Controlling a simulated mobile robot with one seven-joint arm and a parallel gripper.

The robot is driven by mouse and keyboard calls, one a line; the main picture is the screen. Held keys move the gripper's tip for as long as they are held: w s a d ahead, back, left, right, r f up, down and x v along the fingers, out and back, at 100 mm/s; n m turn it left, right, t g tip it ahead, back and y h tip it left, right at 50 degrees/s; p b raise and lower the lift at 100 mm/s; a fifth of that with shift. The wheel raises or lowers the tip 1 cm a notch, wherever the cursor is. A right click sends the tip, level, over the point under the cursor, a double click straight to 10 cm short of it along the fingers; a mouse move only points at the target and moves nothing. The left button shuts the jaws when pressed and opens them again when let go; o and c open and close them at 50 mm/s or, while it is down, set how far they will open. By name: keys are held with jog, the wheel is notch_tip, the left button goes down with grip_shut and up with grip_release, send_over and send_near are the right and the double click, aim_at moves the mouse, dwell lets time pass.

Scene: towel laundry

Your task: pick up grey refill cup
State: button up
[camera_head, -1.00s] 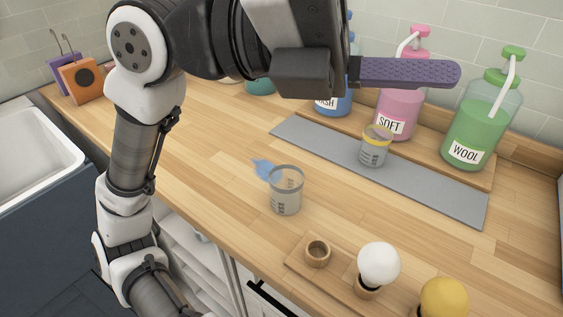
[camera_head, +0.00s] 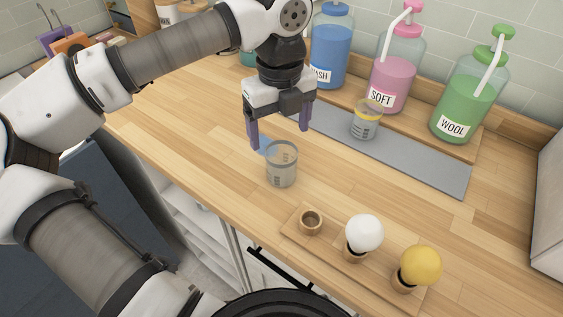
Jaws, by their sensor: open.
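The grey refill cup (camera_head: 282,172) is a clear cup with a grey rim and dark markings. It stands upright on the wooden counter (camera_head: 190,125), left of the grey mat. A small translucent blue piece at its upper left is partly hidden by a finger. My gripper (camera_head: 280,138) points down with its two purple fingers spread apart, empty. It is just above and behind the cup, the left finger close to the rim. Whether they touch I cannot tell. A similar cup with a yellow rim (camera_head: 366,121) stands on the grey mat (camera_head: 425,168).
Blue, pink (camera_head: 392,80) and green (camera_head: 464,105) pump bottles stand on a wooden shelf at the back. In front, a wooden board (camera_head: 333,262) holds an empty round holder, a white ball (camera_head: 364,232) and a yellow ball (camera_head: 421,264). Counter right of the cup is clear.

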aim_at(281, 164)
notch_tip(281, 164, down, 4)
jog(key=shift+f+p, duration=0.15)
jog(key=shift+p, duration=0.15)
jog(key=shift+s+d+f+p, duration=0.15)
jog(key=shift+f+p, duration=0.4)
jog(key=shift+f, duration=0.8)
jog(key=shift+s+f+p, duration=0.15)
jog(key=shift+f+p, duration=0.4)
jog(key=shift+f, duration=0.75)
jog(key=c, duration=1)
jog(key=shift+r, duration=0.1)
